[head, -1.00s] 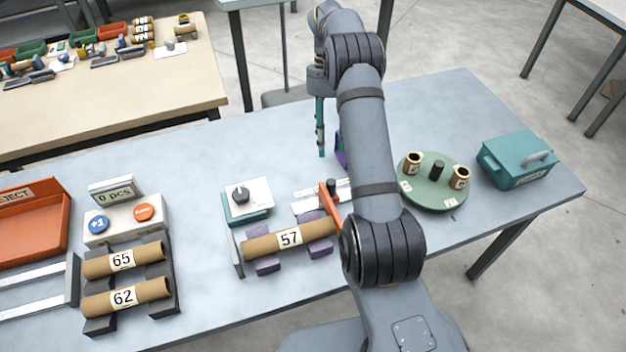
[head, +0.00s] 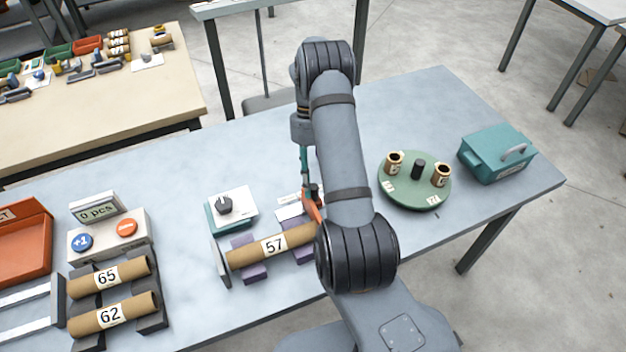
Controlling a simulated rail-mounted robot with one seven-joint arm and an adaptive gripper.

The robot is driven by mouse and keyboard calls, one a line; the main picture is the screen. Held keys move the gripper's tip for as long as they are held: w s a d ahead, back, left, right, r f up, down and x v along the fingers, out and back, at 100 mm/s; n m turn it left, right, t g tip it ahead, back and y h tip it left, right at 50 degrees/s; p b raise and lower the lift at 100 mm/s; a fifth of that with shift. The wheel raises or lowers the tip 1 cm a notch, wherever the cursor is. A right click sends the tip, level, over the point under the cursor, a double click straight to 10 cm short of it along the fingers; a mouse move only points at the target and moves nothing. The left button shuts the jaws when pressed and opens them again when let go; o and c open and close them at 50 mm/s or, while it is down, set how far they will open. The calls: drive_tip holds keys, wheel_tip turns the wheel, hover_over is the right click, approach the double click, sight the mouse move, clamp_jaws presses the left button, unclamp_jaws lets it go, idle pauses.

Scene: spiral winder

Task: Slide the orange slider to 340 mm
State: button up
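The orange slider (head: 312,207) stands at the right end of the cardboard tube marked 57 (head: 272,245), partly hidden behind my arm. Its dark knob (head: 311,190) shows at the top. A pale scale strip (head: 288,211) lies behind the tube, with its markings too small to read. My gripper (head: 307,178) points down at the slider's knob, close to it or touching it. The arm covers part of the gripper, and I cannot tell whether its fingers are open or shut.
A teal box with a black dial (head: 232,208) stands left of the slider. A green turntable (head: 414,195) and a teal toolbox (head: 497,154) are to the right. A counter box (head: 109,236) and tubes 65 (head: 108,277) and 62 (head: 110,313) are at the left.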

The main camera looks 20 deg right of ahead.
drive_tip(key=shift+c, duration=0.6)
drive_tip(key=c, duration=0.9)
drive_tip(key=shift+s+d+f, duration=0.1)
